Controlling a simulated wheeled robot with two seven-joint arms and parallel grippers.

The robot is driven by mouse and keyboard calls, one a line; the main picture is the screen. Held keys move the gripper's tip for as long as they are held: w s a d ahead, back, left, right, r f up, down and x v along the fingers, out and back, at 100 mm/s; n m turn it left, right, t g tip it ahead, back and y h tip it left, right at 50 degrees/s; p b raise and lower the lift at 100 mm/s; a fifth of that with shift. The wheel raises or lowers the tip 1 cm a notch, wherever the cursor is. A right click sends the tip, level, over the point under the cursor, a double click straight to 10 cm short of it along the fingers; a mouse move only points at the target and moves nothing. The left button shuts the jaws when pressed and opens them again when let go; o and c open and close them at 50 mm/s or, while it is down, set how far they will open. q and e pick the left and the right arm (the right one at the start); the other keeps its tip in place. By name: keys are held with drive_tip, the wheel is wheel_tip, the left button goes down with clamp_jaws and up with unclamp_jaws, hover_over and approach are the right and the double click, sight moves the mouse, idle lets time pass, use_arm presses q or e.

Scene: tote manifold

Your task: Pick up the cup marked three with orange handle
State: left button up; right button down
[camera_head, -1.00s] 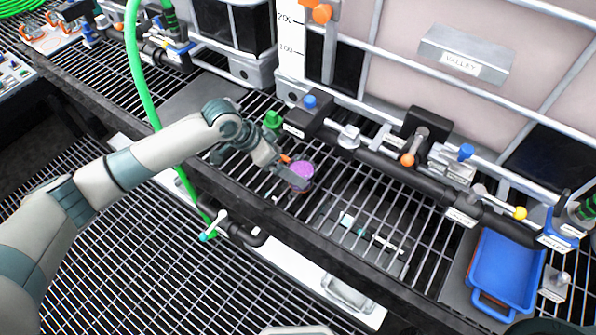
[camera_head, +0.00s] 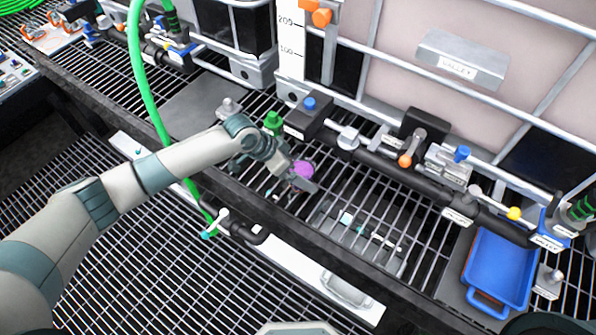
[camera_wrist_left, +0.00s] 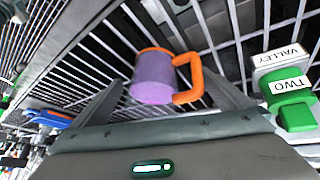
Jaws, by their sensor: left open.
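The purple cup (camera_head: 304,168) stands on the slatted grate near my left gripper (camera_head: 296,178). In the left wrist view the purple cup (camera_wrist_left: 154,80) shows its orange handle (camera_wrist_left: 190,78), which faces right. There the cup and handle lie between the two spread fingers of my open left gripper, with nothing gripped. I cannot tell whether a finger touches the cup. No number on the cup is readable. In the head view the gripper partly covers the cup and its handle is hidden. My right gripper is not in view.
A green valve block (camera_wrist_left: 290,95) labelled TWO is close to the right finger in the left wrist view. A black pipe (camera_head: 380,170) with valves runs behind the cup. A green hose (camera_head: 145,90) passes beside my left arm. A blue tray (camera_head: 470,292) lies at right.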

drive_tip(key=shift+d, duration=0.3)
use_arm(q)
drive_tip(key=c, duration=2)
drive_tip(key=shift+c, duration=0.2)
drive_tip(key=shift+r, duration=0.15)
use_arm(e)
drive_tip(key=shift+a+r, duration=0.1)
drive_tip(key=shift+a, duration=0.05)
